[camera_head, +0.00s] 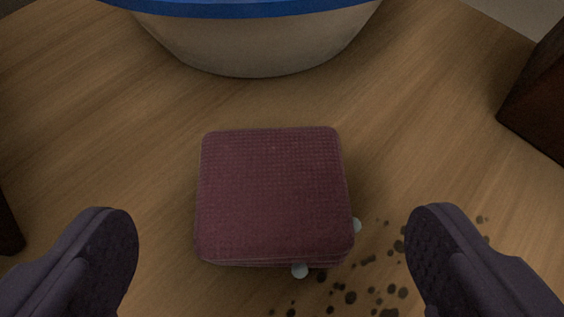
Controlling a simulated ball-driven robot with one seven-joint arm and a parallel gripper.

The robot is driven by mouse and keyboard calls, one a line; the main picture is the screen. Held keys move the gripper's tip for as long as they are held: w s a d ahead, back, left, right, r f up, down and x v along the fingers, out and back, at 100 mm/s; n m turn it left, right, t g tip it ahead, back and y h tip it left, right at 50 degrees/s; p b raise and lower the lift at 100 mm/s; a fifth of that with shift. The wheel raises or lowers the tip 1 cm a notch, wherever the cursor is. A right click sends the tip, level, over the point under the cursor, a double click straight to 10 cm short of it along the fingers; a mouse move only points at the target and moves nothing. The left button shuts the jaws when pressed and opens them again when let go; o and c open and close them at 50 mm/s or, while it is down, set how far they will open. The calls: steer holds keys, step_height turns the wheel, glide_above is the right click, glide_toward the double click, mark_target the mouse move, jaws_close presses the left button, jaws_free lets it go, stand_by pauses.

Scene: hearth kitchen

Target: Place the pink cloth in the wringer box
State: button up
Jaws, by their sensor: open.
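A folded cloth (272,195), dull dark pink and square with a waffle texture, lies flat on the wooden surface in the middle of the view. My gripper (270,245) is open, with one dark finger to the left of the cloth and one to the right. There is a clear gap between each finger and the cloth, and the gripper holds nothing. I cannot identify a wringer box for certain in this view.
A pale bowl with a blue rim (255,45) stands just beyond the cloth, cut off by the top edge. A dark reddish-brown block (542,98) is at the right edge. Small white bits (299,271) touch the cloth's near edge. Dark spots (350,297) mark the wood (420,110).

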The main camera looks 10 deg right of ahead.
mark_target(278, 185)
steer(key=b+x, duration=0.1)
steer(key=x, duration=0.2)
steer(key=shift+f, duration=0.1)
steer(key=shift+d, duration=0.1)
steer(key=c, duration=1.3)
steer(key=shift+o, duration=0.2)
